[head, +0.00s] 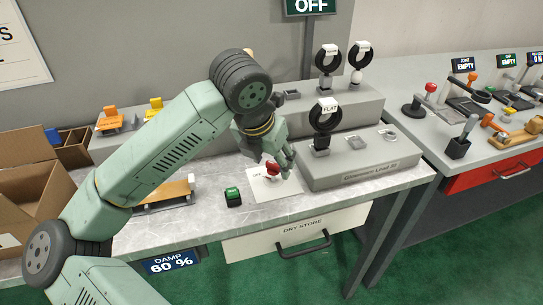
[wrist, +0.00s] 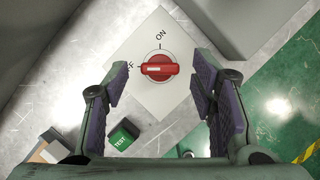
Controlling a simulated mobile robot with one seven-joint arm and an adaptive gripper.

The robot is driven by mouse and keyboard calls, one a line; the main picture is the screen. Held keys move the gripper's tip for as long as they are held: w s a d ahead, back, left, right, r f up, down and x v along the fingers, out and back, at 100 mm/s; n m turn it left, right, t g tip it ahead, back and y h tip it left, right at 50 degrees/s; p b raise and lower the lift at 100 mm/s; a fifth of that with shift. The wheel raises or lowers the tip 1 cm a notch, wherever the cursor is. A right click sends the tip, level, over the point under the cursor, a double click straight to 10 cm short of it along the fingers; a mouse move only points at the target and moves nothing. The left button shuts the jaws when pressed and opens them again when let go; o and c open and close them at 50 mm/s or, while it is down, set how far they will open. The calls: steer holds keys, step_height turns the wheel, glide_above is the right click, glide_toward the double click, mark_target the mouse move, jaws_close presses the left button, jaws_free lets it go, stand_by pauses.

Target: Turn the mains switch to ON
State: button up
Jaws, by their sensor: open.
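The mains switch is a red rotary knob (wrist: 159,67) on a pale plate (wrist: 176,105). Its bar lies crosswise in the wrist view, with the white mark at the left end, towards the partly hidden OFF label. The ON label is above the knob. In the head view the red knob (head: 271,169) sits on the bench, partly covered by my gripper (head: 283,166). In the wrist view my gripper (wrist: 158,78) is open, with one finger on each side of the knob and visible gaps between. A hanging sign (head: 311,6) reads OFF.
A green TEST button (head: 233,196) stands left of the plate. A grey stepped block (head: 360,165) with a FLAT-tagged black ring is close on the right. A DRY STORE drawer (head: 298,237) is below the bench edge. Open cardboard boxes (head: 30,180) are at the left.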

steer(key=shift+w+f, duration=0.1)
steer(key=shift+f, duration=0.1)
steer(key=c, duration=1.1)
steer(key=shift+c, duration=0.2)
